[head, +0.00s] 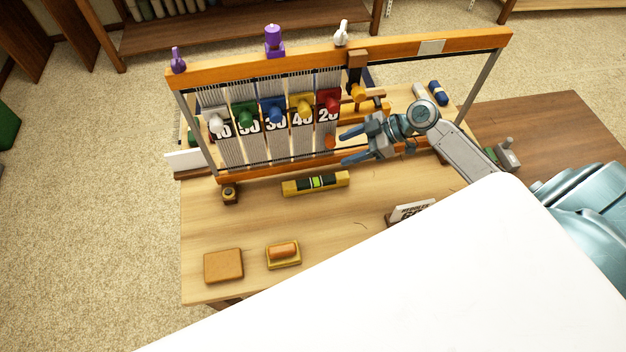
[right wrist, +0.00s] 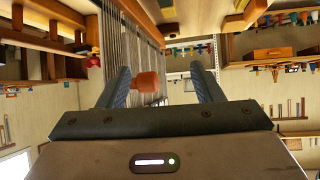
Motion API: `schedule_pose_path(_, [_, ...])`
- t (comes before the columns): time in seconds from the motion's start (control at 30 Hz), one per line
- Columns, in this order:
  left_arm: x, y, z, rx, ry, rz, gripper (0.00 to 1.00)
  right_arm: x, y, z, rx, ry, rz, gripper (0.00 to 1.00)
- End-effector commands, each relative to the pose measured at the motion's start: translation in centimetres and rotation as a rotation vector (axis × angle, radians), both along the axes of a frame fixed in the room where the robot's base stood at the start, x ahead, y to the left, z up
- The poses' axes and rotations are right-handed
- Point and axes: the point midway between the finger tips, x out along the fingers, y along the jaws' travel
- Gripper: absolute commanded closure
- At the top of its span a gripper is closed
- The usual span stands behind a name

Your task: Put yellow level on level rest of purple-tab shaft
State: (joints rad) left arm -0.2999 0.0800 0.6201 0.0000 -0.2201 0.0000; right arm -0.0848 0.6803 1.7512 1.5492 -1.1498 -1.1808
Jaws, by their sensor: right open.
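The yellow level (head: 316,183) lies on the table in front of the loom's lower bar, its green vial facing up. A purple piece (head: 274,41) stands on the middle of the loom's top beam, and a smaller purple one (head: 178,60) at its left end. I cannot tell which shaft has the purple tab, nor make out its level rest. My right gripper (head: 346,147) is open and points left at the loom's right part. An orange knob (head: 330,141) is just beyond its fingertips; it shows between the fingers in the right wrist view (right wrist: 149,82). My left gripper is not in view.
The loom's orange top beam (head: 215,66) spans the table. White, green, blue, yellow and red knobs with number cards line its front. A brown block (head: 223,266), a small orange-topped block (head: 283,254) and a small sign (head: 411,211) stand nearer. The middle table is mostly clear.

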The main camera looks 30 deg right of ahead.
Motion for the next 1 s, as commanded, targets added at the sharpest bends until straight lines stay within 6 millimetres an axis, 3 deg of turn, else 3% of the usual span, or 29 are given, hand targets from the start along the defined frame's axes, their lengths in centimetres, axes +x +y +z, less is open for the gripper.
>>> schedule_pose_path(0.7, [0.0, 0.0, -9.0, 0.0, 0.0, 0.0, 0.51, -0.1, 0.0, -9.0, 0.0, 0.0, 0.0, 0.4])
schedule_pose_path(1.0, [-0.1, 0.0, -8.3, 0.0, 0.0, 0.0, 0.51, 0.7, 1.6, -10.0, 0.005, -0.001, -0.001, 0.4])
